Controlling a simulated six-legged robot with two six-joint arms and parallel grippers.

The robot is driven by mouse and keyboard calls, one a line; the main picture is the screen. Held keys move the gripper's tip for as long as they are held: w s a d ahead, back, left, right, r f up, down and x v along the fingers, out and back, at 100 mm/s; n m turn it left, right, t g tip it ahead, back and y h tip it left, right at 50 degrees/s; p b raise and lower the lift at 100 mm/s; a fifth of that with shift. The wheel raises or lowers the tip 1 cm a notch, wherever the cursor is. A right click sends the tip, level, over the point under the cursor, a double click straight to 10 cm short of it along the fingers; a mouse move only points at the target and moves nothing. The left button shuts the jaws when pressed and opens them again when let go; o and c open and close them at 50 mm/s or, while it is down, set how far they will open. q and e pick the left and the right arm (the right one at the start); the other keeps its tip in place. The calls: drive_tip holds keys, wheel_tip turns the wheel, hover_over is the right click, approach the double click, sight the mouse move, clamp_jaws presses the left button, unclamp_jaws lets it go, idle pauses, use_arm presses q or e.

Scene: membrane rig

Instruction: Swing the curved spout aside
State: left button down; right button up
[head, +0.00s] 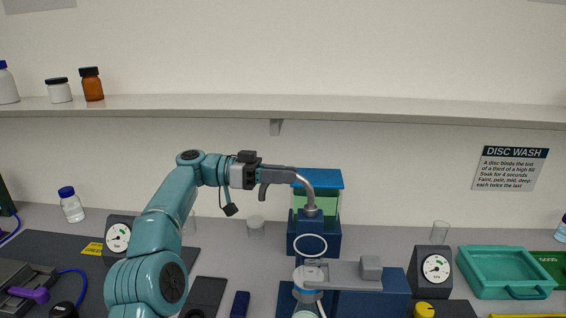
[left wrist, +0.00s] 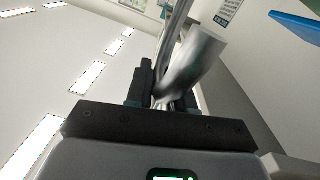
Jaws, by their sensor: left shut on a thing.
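The curved spout (head: 306,185) is a grey metal tube. It rises from a collar on the blue stand, bends over to the left, and has a short down-turned end (head: 263,191). My left gripper (head: 270,168) comes in from the left and is shut on the spout's left part, near that end. In the left wrist view the gripper (left wrist: 165,98) has the metal spout (left wrist: 196,58) between its dark fingers; the exact contact is partly hidden. My right gripper is in neither view.
A blue-lidded tank (head: 322,181) stands behind the spout. A ring (head: 310,236) and a grey arm (head: 345,275) are below it. A shelf (head: 200,107) runs above.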

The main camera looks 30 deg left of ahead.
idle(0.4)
use_arm(q)
drive_tip(key=c, duration=1)
unclamp_jaws()
drive_tip(key=shift+a, duration=0.1)
drive_tip(key=shift+c, duration=0.2)
